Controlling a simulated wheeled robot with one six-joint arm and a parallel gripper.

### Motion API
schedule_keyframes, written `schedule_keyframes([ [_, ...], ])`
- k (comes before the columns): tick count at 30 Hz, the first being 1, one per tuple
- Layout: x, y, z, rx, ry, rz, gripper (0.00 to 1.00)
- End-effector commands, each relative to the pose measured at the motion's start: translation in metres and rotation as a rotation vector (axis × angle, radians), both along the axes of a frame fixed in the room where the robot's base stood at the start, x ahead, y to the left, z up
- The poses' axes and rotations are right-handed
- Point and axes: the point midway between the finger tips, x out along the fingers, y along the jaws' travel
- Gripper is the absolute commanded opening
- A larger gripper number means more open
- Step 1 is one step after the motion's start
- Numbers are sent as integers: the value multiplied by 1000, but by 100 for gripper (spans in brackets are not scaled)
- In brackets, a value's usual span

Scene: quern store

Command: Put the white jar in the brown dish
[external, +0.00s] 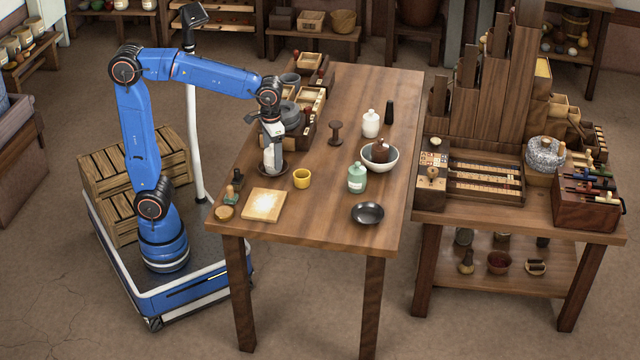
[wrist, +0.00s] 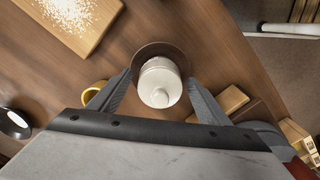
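A white jar (wrist: 160,80) with a small knob on top stands upright in the brown dish (wrist: 150,48). In the external view the jar (external: 272,158) and the dark brown dish (external: 287,170) are at the left side of the table. My gripper (wrist: 159,76) is above the jar with one finger on each side of it. Small gaps seem to show between the fingers and the jar, so the gripper looks open. The jar's base is partly hidden. Another white jar (external: 370,124) stands farther back on the table.
A yellow cup (external: 302,179) and a board with pale grains (external: 264,204) are close to the dish. Boxes and stacked bowls (external: 290,112) stand just behind it. A dark spool (external: 336,133), a white bowl (external: 379,160), a green jar (external: 357,178) and a black dish (external: 368,213) are to the right.

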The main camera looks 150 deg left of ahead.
Motion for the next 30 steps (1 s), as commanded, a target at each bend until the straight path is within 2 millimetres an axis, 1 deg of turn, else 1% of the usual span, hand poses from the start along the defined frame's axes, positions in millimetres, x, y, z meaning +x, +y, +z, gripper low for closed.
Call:
schedule_keyframes([
  [7, 0, 0, 1, 0, 0, 0, 71],
  [11, 0, 0, 10, 2, -1, 0, 71],
  [14, 0, 0, 24, 2, -1, 0, 71],
  [24, 0, 1, 89, 3, -2, 0, 71],
  [27, 0, 1, 104, 2, -1, 0, 71],
  [30, 0, 0, 114, 1, -1, 0, 71],
])
